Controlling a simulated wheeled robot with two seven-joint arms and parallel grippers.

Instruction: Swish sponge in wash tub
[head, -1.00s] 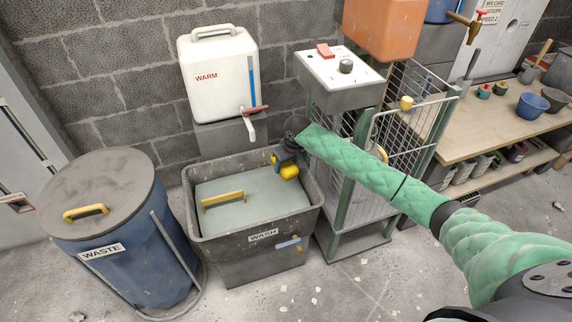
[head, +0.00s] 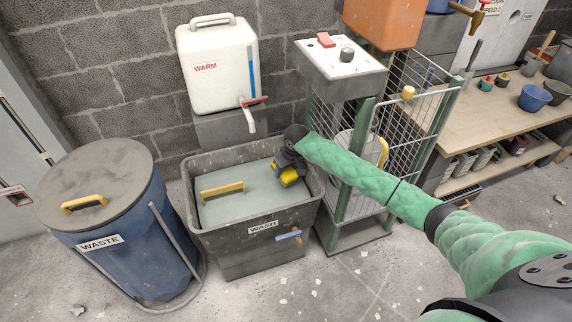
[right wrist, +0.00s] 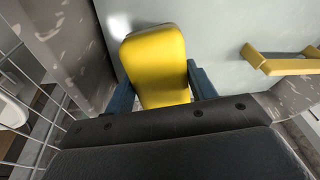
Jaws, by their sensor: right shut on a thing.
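The grey wash tub (head: 222,243) stands on the floor, labelled WASH. A pale grey-green surface (head: 230,185) fills its inside; I cannot tell whether it is a lid or water. A yellow handle (head: 222,190) shows on it, and also in the right wrist view (right wrist: 283,61). My right gripper (head: 284,172) is over the tub's right part, shut on a yellow block, likely the sponge (head: 288,178). In the right wrist view the yellow sponge (right wrist: 156,62) sits between the blue fingers, over or at the pale surface. Contact is unclear. My left gripper is out of view.
A blue WASTE bin (head: 125,245) stands at left. A wire cage stand (head: 400,120) with a control box (head: 340,70) is close at right, beside my arm. A wooden bench (head: 465,120) is farther right.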

